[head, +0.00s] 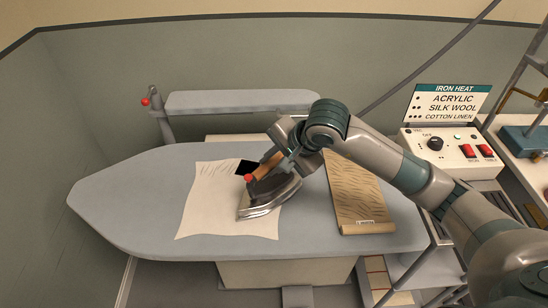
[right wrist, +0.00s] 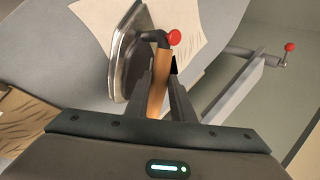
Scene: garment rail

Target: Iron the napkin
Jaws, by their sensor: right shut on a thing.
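The cream napkin (head: 208,205) lies on the grey ironing board (head: 120,190), left of the middle, with fine wrinkle lines near its top. The iron (head: 268,200) has a metal body, a wooden handle and a red knob. It is over the napkin's right part, and its sole looks tilted; whether it touches the cloth I cannot tell. My right gripper (head: 277,155) is shut on the iron's wooden handle (right wrist: 158,95). The napkin (right wrist: 195,30) also shows beyond the iron in the right wrist view. My left gripper is not in view.
A brown, wrinkled-patterned cloth or pad (head: 362,195) lies on the board's right. A narrow sleeve board (head: 240,101) stands behind, with a red-knobbed lever (head: 146,102) at its left. A control box (head: 440,146) with red switches and a heat sign (head: 448,103) stand at right. The board's left end is clear.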

